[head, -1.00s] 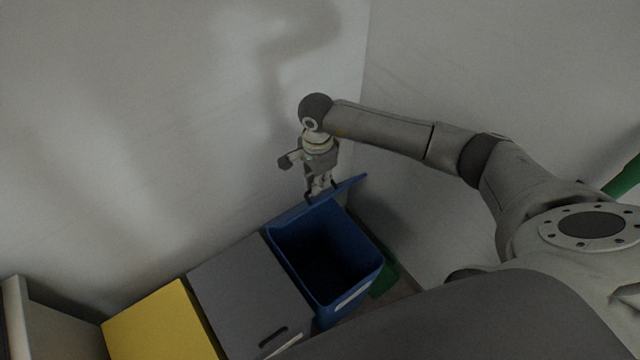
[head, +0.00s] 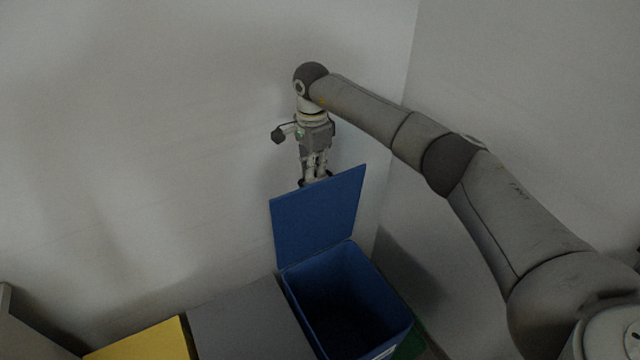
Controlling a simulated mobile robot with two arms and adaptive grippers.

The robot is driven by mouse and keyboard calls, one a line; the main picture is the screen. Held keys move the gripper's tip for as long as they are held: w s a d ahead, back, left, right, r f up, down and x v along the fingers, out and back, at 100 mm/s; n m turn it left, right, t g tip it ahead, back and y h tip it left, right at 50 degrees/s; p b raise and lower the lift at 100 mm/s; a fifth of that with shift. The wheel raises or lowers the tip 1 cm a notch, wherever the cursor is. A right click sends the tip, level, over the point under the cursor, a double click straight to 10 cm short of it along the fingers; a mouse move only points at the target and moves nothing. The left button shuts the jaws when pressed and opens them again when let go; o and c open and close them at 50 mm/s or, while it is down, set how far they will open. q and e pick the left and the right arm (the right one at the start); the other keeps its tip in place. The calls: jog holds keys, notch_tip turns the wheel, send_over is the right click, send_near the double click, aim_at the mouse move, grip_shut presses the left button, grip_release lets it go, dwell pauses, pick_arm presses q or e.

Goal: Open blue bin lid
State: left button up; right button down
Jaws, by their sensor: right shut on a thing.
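The blue bin (head: 328,274) stands in the lower middle, near the room corner, with its dark inside showing. Its blue lid (head: 318,216) is raised at the back edge, standing up steeply with its flat face showing. My right gripper (head: 314,182) points down at the lid's top edge and is shut on the lid. Its fingertips are partly hidden behind that edge. My left gripper is not in view.
A grey lidded bin (head: 245,318) stands left of the blue bin, then a yellow one (head: 145,342). A green bin (head: 412,343) shows partly at the right. Walls (head: 130,130) stand close behind and to the right.

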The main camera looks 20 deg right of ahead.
jog(key=shift+f, duration=0.45)
jog(key=c, duration=1.8)
grip_release()
jog(key=shift+o, duration=1.3)
jog(key=shift+w, duration=0.3)
jog(key=shift+r, duration=0.15)
jog(key=shift+s+r, duration=0.1)
notch_tip(320, 180, up, 12)
